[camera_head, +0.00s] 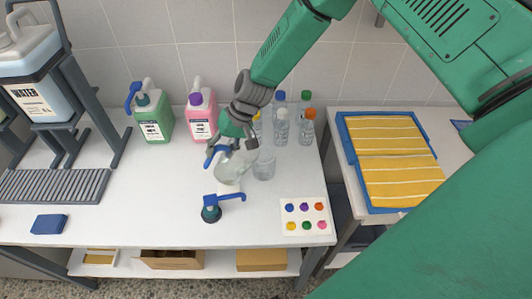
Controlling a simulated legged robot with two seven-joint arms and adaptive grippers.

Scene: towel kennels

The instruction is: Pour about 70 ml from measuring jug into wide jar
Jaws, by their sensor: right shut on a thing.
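My right gripper (222,150) reaches down from the top of the view and is shut on the clear measuring jug (230,171). The jug looks tilted and held above the white table, just left of a clear glass container (264,168), which looks like the wide jar and stands upright. The jug and the jar are close together; I cannot tell whether they touch. The gripper hides part of the jug, and the liquid level in either is too small to tell. My left gripper is not in view.
Green (153,117) and pink (202,115) bottles stand behind on the left, and several clear bottles (281,131) behind on the right. A colour-dot card (304,216) lies at right. The left front table is mostly clear.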

